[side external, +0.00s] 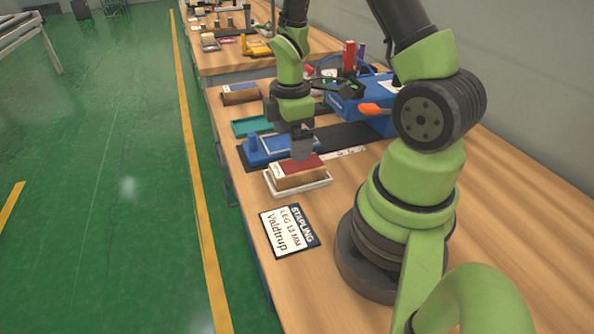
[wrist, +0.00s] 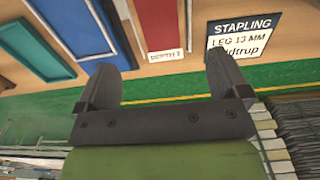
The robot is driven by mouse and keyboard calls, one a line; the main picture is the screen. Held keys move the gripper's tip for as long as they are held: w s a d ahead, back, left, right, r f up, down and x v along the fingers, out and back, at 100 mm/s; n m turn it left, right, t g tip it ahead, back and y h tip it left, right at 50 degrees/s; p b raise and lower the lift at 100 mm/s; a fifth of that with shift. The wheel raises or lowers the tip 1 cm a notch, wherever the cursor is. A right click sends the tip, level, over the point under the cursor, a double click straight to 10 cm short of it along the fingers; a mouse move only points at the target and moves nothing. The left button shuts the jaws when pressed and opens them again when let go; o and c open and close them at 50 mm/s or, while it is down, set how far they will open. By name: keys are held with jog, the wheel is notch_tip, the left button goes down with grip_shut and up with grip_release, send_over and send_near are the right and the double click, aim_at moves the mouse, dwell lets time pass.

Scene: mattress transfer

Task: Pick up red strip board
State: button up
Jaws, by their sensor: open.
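The red strip board (side external: 309,165) lies flat on top of a wooden block in a white tray (side external: 302,190) in the side external view. In the wrist view the red board (wrist: 157,22) shows near the top edge, partly cut off by the frame. My gripper (side external: 302,154) points down over the tray, close above the red board, in the side external view. In the wrist view my gripper (wrist: 166,72) is open, with two dark fingers spread apart and nothing between them. Whether a fingertip touches the board cannot be told.
A blue fixture (side external: 268,150) and a teal tray (side external: 251,126) stand behind the white tray. A stapling sign (side external: 289,231) lies in front of it. A large blue case (side external: 357,110) is at the back right. The bench's left edge is close by.

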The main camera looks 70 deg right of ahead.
aim_at(291, 167)
jog(key=shift+a+f, duration=0.15)
jog(key=shift+f, duration=3.6)
jog(key=c, duration=1.3)
